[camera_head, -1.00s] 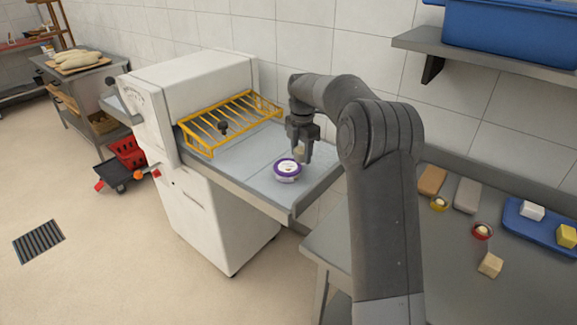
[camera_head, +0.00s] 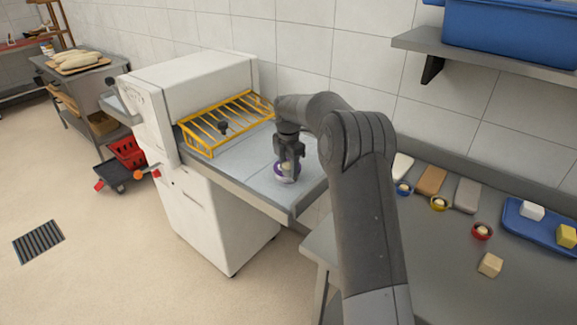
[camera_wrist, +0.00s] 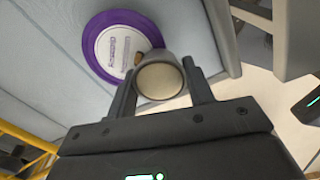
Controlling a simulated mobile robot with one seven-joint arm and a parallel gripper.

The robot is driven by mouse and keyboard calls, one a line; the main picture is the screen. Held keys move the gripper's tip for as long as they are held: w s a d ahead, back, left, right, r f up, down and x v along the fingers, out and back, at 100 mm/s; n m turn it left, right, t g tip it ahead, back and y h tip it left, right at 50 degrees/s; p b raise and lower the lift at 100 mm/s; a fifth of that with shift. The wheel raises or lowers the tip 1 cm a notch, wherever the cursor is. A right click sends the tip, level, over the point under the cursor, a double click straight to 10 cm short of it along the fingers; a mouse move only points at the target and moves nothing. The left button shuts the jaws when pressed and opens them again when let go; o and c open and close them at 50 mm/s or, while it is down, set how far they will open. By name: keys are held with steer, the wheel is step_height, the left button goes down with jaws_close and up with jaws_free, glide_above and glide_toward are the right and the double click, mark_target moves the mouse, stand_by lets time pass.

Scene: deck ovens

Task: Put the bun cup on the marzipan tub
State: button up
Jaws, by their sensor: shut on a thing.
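The marzipan tub (camera_head: 279,175), with a purple rim and white label, sits on the grey deck of the white machine. Its lid (camera_wrist: 94,47) also shows in the wrist view, partly hidden by the held cup. My gripper (camera_head: 289,164) is shut on the bun cup (camera_wrist: 160,80), a small round cup with a beige face and grey side. The cup is over the near edge of the tub in the wrist view. I cannot tell whether cup and tub touch.
A yellow wire guard (camera_head: 225,122) stands behind the tub on the deck. The deck's raised front edge lies close by. On the counter at right are small cups, including a red one (camera_head: 481,231), several blocks and a blue tray (camera_head: 520,225). A shelf hangs above.

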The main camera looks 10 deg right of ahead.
mark_target(288, 164)
steer(key=o, duration=1)
steer(key=shift+c, duration=0.2)
step_height(288, 164, up, 12)
steer(key=s+r+m+t, duration=0.1)
steer(key=s+r+m, duration=0.4)
steer(key=s+r, duration=0.35)
steer(key=s+d+r+m+t, duration=0.25)
steer(key=s+m, duration=0.45)
steer(key=s, duration=0.8)
steer(key=s+d+f+m, duration=0.1)
steer(key=s+f+m, duration=0.1)
steer(key=s+m, duration=0.2)
steer(key=s+d+f+m+t, duration=0.1)
steer(key=s+m, duration=0.3)
steer(key=s, duration=0.6)
steer(key=s+d+f+m+t, duration=0.1)
steer(key=s+f+m, duration=0.3)
steer(key=s, duration=0.4)
